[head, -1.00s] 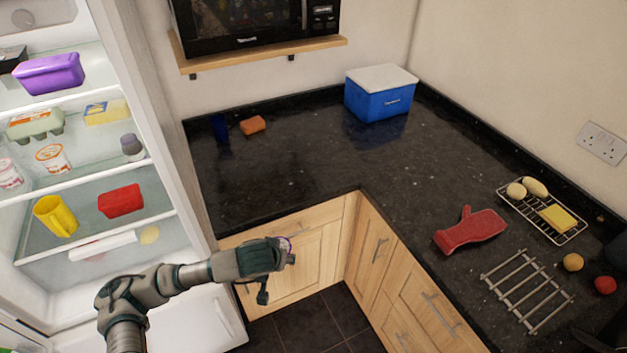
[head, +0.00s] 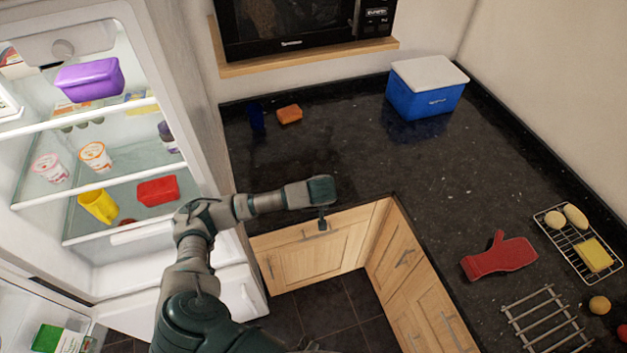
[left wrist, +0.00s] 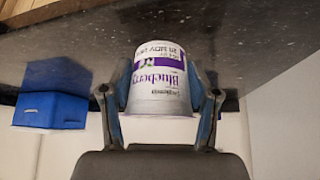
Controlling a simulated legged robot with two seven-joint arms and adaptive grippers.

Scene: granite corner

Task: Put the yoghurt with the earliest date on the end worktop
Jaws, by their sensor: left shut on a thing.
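My left gripper (head: 322,194) is over the front edge of the black granite worktop (head: 330,150), right of the fridge. In the left wrist view its two fingers (left wrist: 162,92) are shut on a white and purple blueberry yoghurt pot (left wrist: 160,78). The gripper hides this pot in the head view. Two other yoghurt pots stand on a fridge shelf, one pink-marked (head: 50,168) and one orange-marked (head: 95,156). Their dates are too small to read. My right gripper is not in view.
A dark blue item (head: 256,116) and an orange sponge (head: 289,114) are at the worktop's back left. A blue box (head: 427,92) with a white lid stands in the corner. A microwave shelf (head: 310,57) overhangs the back. The worktop's middle is clear.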

